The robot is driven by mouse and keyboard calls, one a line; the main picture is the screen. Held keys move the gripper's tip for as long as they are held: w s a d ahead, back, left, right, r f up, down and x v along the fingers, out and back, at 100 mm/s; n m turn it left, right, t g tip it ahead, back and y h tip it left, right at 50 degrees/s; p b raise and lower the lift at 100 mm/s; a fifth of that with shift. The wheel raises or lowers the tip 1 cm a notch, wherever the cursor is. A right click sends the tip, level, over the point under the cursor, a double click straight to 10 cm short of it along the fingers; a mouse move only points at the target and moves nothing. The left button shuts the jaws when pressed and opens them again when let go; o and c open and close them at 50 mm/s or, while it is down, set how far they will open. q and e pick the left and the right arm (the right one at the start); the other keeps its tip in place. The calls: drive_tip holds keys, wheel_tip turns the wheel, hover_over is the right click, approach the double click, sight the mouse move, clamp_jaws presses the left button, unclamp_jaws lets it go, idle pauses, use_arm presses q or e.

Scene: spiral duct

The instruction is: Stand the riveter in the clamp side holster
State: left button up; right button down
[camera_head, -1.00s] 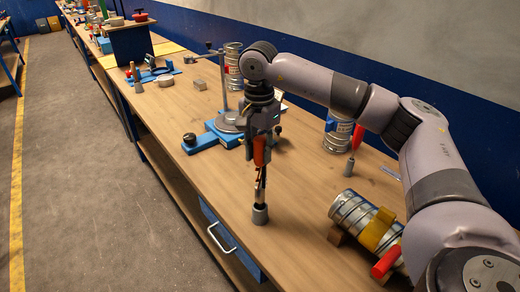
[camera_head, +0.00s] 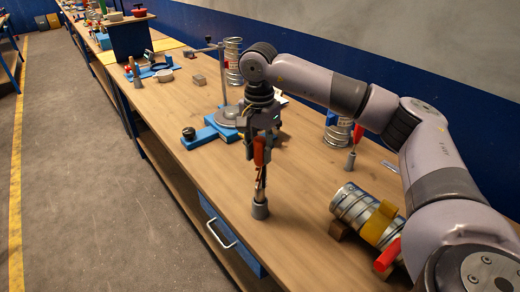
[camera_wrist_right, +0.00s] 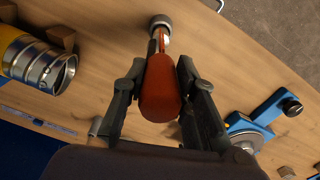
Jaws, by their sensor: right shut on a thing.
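My right gripper (camera_head: 262,140) is shut on the riveter, whose orange-red handle (camera_head: 258,151) points up between the fingers. The wrist view shows the handle (camera_wrist_right: 160,88) between the two fingers. The riveter hangs upright over a small grey cup-like holster (camera_head: 259,210) on the bench, also in the wrist view (camera_wrist_right: 160,24). Its narrow lower end meets the holster mouth and seems to be inside it; how deep is hidden. The clamp, with a blue base (camera_head: 205,135) and a grey post, stands just behind the gripper. My left gripper is not in view.
A ribbed metal duct (camera_head: 350,205) with a yellow band lies on wooden blocks at the right. A red-handled tool (camera_head: 357,134) stands in another grey holder behind it. Several objects line the far bench. The bench front is clear near the holster.

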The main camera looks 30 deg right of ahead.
drive_tip(key=shift+f+b, duration=1)
drive_tip(key=shift+f, duration=0.4)
drive_tip(key=c, duration=1.2)
unclamp_jaws()
wheel_tip(320, 180, up, 12)
